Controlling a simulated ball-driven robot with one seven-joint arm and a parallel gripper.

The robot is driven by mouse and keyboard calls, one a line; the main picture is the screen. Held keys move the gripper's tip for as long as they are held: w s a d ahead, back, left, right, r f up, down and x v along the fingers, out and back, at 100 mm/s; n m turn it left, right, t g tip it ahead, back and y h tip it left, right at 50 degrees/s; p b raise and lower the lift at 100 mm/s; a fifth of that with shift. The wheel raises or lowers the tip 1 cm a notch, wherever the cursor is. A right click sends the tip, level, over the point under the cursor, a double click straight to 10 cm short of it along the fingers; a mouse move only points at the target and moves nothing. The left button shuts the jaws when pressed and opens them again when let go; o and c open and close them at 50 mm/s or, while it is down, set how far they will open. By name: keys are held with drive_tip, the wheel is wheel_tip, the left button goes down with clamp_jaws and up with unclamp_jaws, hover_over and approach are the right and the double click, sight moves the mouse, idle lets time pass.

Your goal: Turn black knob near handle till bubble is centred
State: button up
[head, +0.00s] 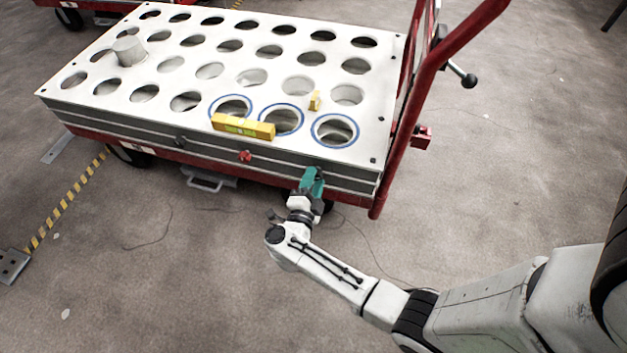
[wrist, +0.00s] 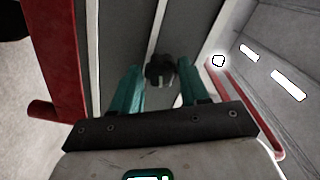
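The black knob (wrist: 160,72) shows in the wrist view on the side face of the cart, between and just beyond the fingertips. My gripper (wrist: 158,78) has its two teal fingers apart on either side of the knob, with gaps visible. In the head view my gripper (head: 313,174) is at the cart's front side near the handle end and hides this knob. A yellow spirit level (head: 243,126) lies along the front edge of the white top. Its vial looks green; the bubble is too small to place. A smaller yellow piece (head: 315,101) stands on the top near the handle.
The white perforated top (head: 384,100) sits on a red cart with a red handle (head: 424,95) at right. A red knob (head: 246,155) and another dark knob (head: 180,141) are on the front side. A grey cylinder (head: 128,50) stands at the far left. The floor in front is mostly clear.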

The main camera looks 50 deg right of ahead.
drive_tip(key=o, duration=0.3)
drive_tip(key=shift+o, duration=0.2)
drive_tip(key=p+v, duration=0.2)
drive_tip(key=v, duration=0.8)
drive_tip(key=shift+a, duration=0.4)
drive_tip(key=shift+s, duration=0.15)
